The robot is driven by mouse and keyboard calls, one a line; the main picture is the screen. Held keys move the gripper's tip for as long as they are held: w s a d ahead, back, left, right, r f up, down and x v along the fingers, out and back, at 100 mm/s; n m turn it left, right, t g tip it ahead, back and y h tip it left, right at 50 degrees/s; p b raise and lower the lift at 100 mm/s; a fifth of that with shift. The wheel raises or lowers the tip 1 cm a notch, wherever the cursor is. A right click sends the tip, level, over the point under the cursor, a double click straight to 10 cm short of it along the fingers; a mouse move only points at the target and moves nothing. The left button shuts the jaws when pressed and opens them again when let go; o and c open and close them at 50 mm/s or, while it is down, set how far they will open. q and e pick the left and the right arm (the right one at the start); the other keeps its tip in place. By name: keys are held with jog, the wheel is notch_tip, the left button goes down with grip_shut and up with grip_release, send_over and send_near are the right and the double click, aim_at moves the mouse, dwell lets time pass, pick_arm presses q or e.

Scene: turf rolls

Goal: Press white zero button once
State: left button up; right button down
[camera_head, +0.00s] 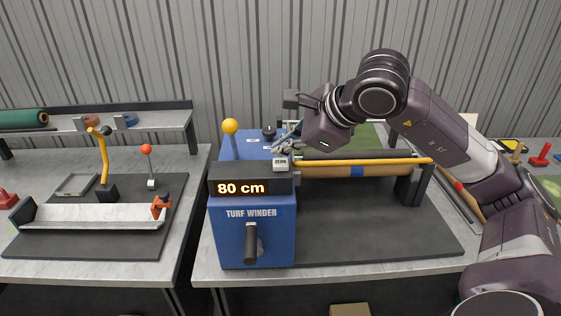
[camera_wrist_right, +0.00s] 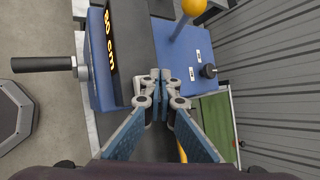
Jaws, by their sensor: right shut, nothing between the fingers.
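The white zero button (camera_head: 280,163) is a small pale block with dark lettering. It sits at the top right of the dark display of the blue turf winder (camera_head: 228,240), which reads "80 cm". My right gripper (camera_head: 279,150) is shut and empty. Its fingertips are just above and behind the button in the head view; whether they touch it I cannot tell. In the right wrist view the closed fingertips (camera_wrist_right: 160,74) are over the winder's top beside the display (camera_wrist_right: 118,45), and the button is hidden or cannot be told apart there. My left gripper is not in view.
A yellow-knobbed lever (camera_head: 230,127) stands at the winder's back left and a black crank handle (camera_head: 251,242) sticks out in front. A yellow bar (camera_head: 350,161) and a roll lie right of the winder. Another bench (camera_head: 190,170) with levers is at left.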

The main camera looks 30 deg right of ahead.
aim_at(283, 163)
dwell(0.8)
jog(key=shift+f+b, duration=0.4)
jog(key=shift+b, duration=0.05)
jog(key=shift+f+b, duration=0.55)
jog(key=shift+f, duration=0.05)
dwell(0.5)
dwell(0.3)
jog(key=shift+r+p, duration=0.85)
jog(key=shift+r, duration=0.15)
notch_tip(283, 163, up, 5)
jog(key=p, duration=0.4)
